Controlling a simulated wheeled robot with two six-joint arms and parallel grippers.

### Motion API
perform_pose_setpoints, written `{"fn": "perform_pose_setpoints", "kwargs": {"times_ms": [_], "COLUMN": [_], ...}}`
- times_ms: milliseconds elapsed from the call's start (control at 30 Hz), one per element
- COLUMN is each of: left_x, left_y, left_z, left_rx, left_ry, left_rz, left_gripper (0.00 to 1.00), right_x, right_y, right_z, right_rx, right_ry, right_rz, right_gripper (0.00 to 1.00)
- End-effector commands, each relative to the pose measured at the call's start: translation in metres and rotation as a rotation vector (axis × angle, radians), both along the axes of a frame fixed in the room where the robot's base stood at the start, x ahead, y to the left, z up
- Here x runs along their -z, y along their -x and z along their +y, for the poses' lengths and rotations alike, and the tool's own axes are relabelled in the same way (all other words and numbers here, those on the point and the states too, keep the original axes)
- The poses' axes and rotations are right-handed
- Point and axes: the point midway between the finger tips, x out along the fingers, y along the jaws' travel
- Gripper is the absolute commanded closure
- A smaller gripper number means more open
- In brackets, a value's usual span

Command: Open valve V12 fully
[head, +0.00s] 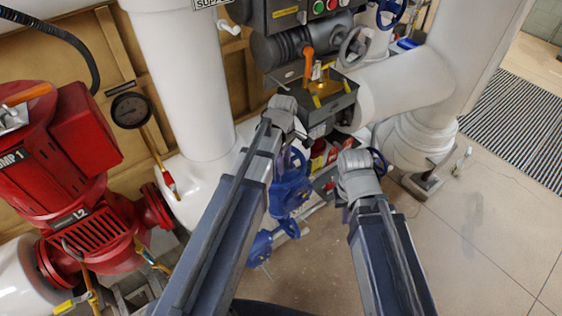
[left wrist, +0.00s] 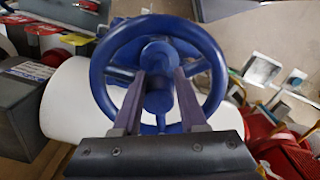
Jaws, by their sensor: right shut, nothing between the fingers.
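A blue handwheel (left wrist: 215,80) fills the middle of the left wrist view, with its hub in front of the camera. My left gripper (left wrist: 159,72) has its two fingers apart, one on each side of the hub; I cannot tell if they touch it. No V12 tag is readable. In the head view, blue valves (head: 290,190) stand below and beside my left wrist (head: 283,106), partly hidden by the arm. Another blue handwheel (head: 379,160) shows just right of my right wrist (head: 357,172). My right gripper is shut and empty, its fingertips mostly hidden.
A red pump (head: 75,150) and a gauge (head: 130,110) stand at left. A white vertical pipe (head: 185,70) and a thick white elbow pipe (head: 415,85) flank the valves. A dark control box (head: 325,105) is above my grippers.

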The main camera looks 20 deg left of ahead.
Motion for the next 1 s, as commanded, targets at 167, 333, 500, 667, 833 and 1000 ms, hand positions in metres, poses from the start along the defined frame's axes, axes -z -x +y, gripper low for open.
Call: {"fn": "perform_pose_setpoints", "kwargs": {"times_ms": [167, 333, 500, 667, 833, 1000], "left_x": [-0.006, -0.028, -0.05, -0.064, -0.063, -0.063], "left_y": [-0.003, -0.003, -0.002, -0.001, -0.001, -0.001], "left_z": [0.015, 0.013, 0.011, 0.01, 0.01, 0.01], "left_rx": [-0.018, -0.016, -0.012, -0.011, -0.01, 0.007], "left_ry": [-0.031, -0.029, -0.026, -0.026, -0.025, -0.025], "left_rz": [-0.013, -0.012, -0.01, -0.009, -0.008, -0.008], "left_gripper": [0.25, 0.15, 0.15, 0.15, 0.15, 0.15], "right_x": [-0.005, -0.028, -0.05, -0.065, -0.063, -0.063], "right_y": [0.0, 0.0, 0.001, 0.001, 0.001, 0.001], "right_z": [0.0, 0.0, 0.0, -0.001, -0.001, -0.001], "right_rx": [0.002, 0.004, 0.002, 0.001, 0.0, 0.0], "right_ry": [0.0, -0.001, -0.001, 0.0, 0.0, 0.0], "right_rz": [0.0, 0.0, 0.001, 0.002, 0.002, 0.002], "right_gripper": [1.0, 1.0, 1.0, 1.0, 1.0, 1.0]}}
